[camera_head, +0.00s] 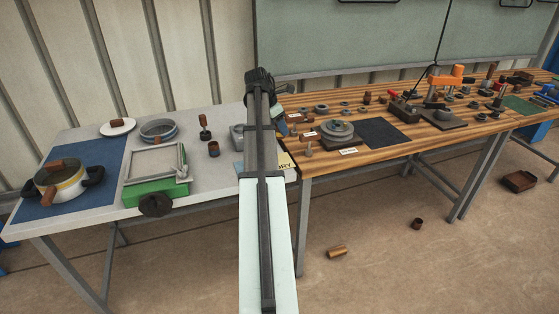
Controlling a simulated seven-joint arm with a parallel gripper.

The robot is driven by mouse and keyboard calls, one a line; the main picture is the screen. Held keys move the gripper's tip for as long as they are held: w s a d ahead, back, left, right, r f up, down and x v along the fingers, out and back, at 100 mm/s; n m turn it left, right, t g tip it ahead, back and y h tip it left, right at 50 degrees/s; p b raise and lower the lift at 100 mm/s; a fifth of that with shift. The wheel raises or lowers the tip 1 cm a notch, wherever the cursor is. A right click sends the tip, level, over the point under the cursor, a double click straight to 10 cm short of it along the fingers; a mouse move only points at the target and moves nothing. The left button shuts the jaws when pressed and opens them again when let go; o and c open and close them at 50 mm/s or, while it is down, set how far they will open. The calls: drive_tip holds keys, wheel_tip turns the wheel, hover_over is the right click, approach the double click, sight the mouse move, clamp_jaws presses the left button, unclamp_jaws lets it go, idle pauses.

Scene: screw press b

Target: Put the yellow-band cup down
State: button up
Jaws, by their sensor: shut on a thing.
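My arm reaches forward over the seam between the two benches, and the wrist end with my gripper (262,80) is at its far end. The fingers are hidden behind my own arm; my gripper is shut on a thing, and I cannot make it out. No yellow band on a cup shows clearly. A small brown cup with a dark blue band (213,149) stands upright on the pale bench (100,215), left of my arm. A yellow label (285,160) with partly hidden lettering lies on that bench's right end.
The pale bench bears a pot (62,184), a green-based frame (157,180) and a grey round dish (158,130). The wooden bench (330,100) on the right holds a stepped grey disc (338,131), a dark mat (382,133) and an orange press (443,80). Brown pieces (337,252) lie on the floor.

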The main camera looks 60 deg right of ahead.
drive_tip(key=shift+s+a+m, duration=0.1)
drive_tip(key=shift+m, duration=0.3)
drive_tip(key=shift+f, duration=5.05)
drive_tip(key=shift+f, duration=0.1)
drive_tip(key=o, duration=1.2)
drive_tip(key=shift+c, duration=0.2)
drive_tip(key=v, duration=1.2)
